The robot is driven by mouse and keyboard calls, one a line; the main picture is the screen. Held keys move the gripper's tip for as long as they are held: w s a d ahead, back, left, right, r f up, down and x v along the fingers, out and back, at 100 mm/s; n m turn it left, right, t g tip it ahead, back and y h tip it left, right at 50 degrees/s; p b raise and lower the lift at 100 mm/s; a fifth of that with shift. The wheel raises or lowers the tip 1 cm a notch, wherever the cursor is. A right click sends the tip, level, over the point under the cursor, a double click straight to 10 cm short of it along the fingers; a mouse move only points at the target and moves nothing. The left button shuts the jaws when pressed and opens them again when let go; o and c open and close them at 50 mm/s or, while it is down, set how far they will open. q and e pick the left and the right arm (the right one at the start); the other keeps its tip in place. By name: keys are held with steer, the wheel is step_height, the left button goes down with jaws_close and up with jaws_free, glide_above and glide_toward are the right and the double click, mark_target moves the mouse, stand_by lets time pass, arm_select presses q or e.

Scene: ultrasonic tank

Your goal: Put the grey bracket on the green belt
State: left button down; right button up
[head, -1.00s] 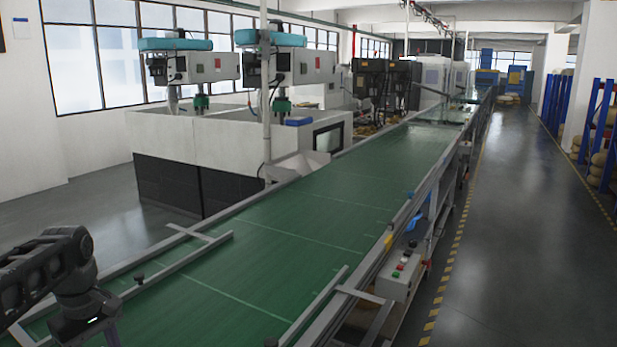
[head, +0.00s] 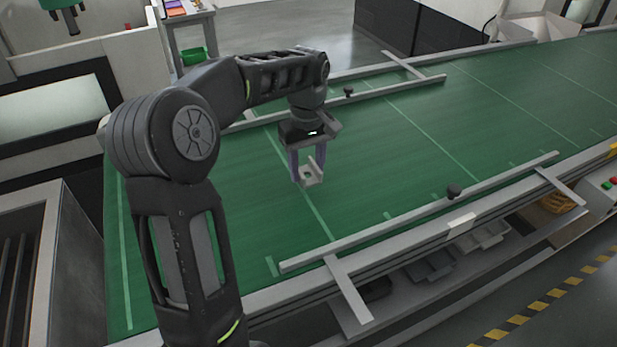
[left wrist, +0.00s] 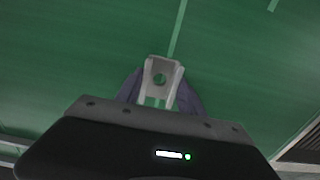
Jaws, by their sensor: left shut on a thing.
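The grey bracket (head: 311,174) is a small light-grey angled piece between the fingertips of my left gripper (head: 308,170). The left gripper is shut on it and points down over the green belt (head: 380,160). My right gripper is not in view.
A grey rail (head: 420,213) runs along the belt's near side and another rail (head: 390,89) along its far side. Grey trays (head: 430,265) sit below the near edge. A small table (head: 190,22) stands beyond the belt. The belt is bare around the gripper.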

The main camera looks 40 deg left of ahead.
mark_target(307, 180)
arm_select(q)
step_height(307, 180, down, 4)
steer(key=shift+r+p, duration=0.25)
steer(key=shift+p, duration=0.05)
steer(key=shift+f, duration=0.1)
steer(key=shift+f, duration=0.1)
steer(key=c, duration=0.7)
jaws_free()
